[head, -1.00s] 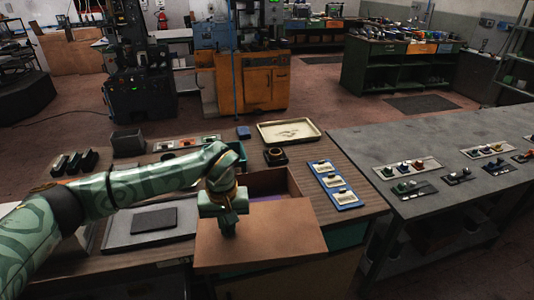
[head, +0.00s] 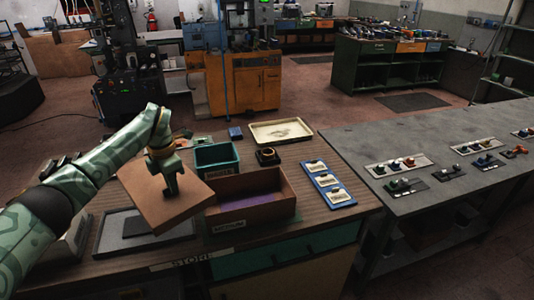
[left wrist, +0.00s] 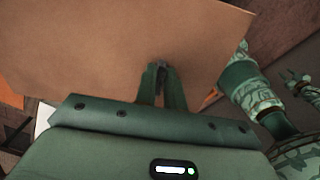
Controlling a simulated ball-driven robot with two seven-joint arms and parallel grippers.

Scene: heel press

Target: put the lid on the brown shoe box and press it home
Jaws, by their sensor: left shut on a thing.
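The brown shoe box (head: 258,216) stands open on the wooden bench, with a label on its front and a purple inside. The brown lid (head: 150,203) is held by my left gripper (head: 171,190), tilted and up in the air to the left of the box, apart from it. In the left wrist view the lid (left wrist: 110,45) fills the upper part, and the gripper's fingers (left wrist: 161,72) are shut on it. What the fingers grasp on the lid is hidden. My right gripper does not show clearly in the head view.
A green bin (head: 216,160) stands behind the box at left. A blue rack of cards (head: 329,185) lies to its right. A cream tray (head: 281,131) and a small dark holder (head: 267,156) are behind. A grey tray (head: 112,240) lies below the lid.

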